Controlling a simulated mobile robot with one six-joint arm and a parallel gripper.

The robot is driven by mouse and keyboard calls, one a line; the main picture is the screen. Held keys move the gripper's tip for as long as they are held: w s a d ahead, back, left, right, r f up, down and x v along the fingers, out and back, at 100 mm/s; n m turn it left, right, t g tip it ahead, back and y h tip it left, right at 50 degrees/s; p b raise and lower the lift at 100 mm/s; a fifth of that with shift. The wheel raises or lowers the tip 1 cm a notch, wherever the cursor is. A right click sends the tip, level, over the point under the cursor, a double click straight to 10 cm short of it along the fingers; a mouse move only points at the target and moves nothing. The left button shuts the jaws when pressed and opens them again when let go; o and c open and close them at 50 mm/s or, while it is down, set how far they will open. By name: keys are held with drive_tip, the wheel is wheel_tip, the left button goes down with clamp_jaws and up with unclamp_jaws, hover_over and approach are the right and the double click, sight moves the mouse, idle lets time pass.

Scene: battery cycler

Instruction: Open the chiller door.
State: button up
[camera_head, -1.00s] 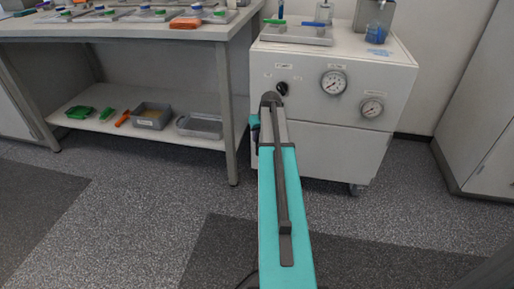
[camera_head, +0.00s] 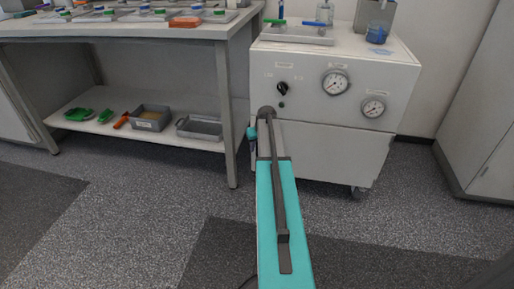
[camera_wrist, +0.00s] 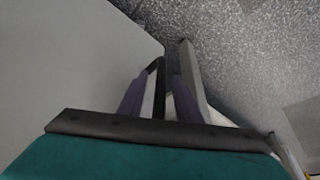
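The chiller (camera_head: 395,80) is a white cabinet on castors in the head view, with a dark knob and two round gauges. Its door (camera_head: 335,155) is the plain lower front panel and looks closed. My arm covers the door's left part. My gripper is mostly hidden in the head view, low at the chiller's left side. In the wrist view, my gripper (camera_wrist: 172,52) has its two fingers close together at the edge of a large pale panel. A dark strip shows between them. I cannot tell whether they grip anything.
A workbench (camera_head: 120,30) with trays stands left of the chiller; its lower shelf (camera_head: 85,122) holds grey bins and tools. A tray and containers stand on the chiller. A pale cabinet (camera_head: 490,120) is at the right. The floor in front is clear.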

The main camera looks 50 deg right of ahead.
clamp_jaws()
drive_tip(key=shift+a, duration=0.1)
